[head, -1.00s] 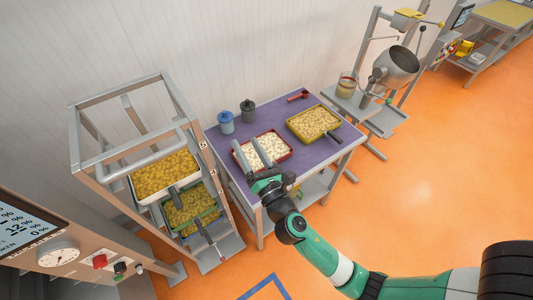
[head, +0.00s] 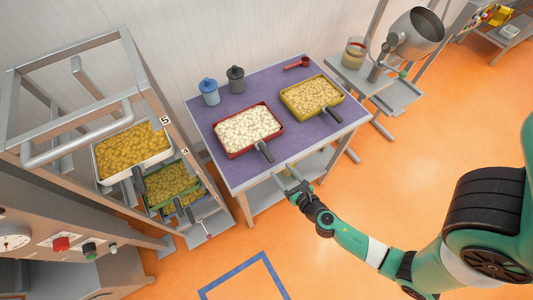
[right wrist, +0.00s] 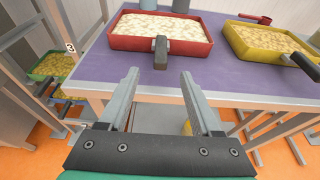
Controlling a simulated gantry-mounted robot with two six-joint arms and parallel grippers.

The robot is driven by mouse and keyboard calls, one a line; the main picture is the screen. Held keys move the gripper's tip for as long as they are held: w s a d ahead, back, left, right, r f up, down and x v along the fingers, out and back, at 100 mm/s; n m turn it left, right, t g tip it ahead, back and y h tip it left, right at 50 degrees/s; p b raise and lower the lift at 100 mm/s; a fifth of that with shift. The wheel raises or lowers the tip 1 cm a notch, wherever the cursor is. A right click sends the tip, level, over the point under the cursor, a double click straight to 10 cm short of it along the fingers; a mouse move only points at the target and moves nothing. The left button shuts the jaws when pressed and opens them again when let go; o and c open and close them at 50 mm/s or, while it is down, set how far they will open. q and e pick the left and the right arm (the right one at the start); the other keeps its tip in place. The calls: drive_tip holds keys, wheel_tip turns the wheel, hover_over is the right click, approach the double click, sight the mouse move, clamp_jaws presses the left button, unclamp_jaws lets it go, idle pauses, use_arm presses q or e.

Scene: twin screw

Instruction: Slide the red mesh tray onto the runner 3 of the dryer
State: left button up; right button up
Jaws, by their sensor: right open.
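The red mesh tray (head: 248,129), filled with pale pieces, lies on the purple table top. Its dark handle (head: 264,151) points toward the table's front edge. It also shows in the right wrist view (right wrist: 160,42), with its handle (right wrist: 160,53) straight ahead between my fingers. My right gripper (head: 289,176) is open and empty at the table's front edge, short of the handle; it also shows in the right wrist view (right wrist: 160,82). The dryer (head: 90,62) at the left is a metal rack holding a white tray (head: 130,153) and, lower, a green tray (head: 175,185). Its label 3 (right wrist: 70,47) shows in the right wrist view. My left gripper is out of view.
A yellow tray (head: 312,97) with a dark handle lies right of the red one. A blue jar (head: 209,93), a grey jar (head: 235,79) and a red scoop (head: 297,63) stand or lie at the table's back. The floor in front is clear.

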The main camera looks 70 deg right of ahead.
sight(267, 152)
drive_tip(key=b+x, duration=0.2)
drive_tip(key=x, duration=1)
drive_tip(key=shift+d, duration=0.1)
drive_tip(key=shift+c, duration=0.2)
drive_tip(key=c, duration=0.8)
clamp_jaws()
